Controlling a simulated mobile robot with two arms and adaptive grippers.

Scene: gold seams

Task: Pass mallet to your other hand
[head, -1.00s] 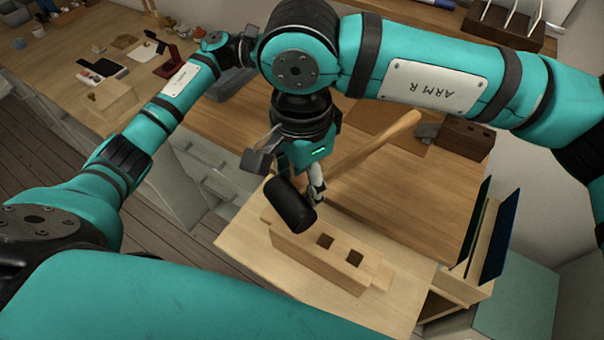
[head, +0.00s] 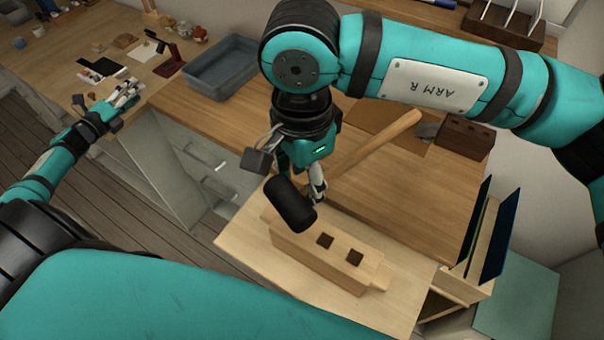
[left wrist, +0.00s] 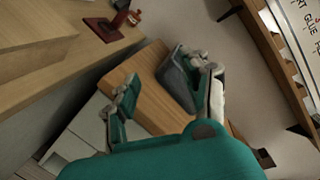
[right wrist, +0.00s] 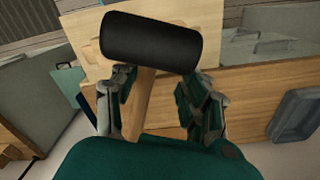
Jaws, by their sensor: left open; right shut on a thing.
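The mallet has a black cylindrical head (head: 290,205) and a long pale wooden handle (head: 375,143). My right gripper (head: 316,185) is shut on the mallet's handle close below the head, above the wooden block. In the right wrist view the black head (right wrist: 152,42) lies across the top, with the handle (right wrist: 138,100) running down between the fingers of my right gripper (right wrist: 158,98). My left gripper (head: 128,98) is open and empty at the far left, well away from the mallet. Its spread fingers (left wrist: 168,92) show in the left wrist view.
A pale wooden block with square holes (head: 325,258) sits on the light board below the mallet. A grey-blue tray (head: 220,68) stands on the bench between the arms. Dark upright panels (head: 490,235) stand at right. Small items lie on the far left bench.

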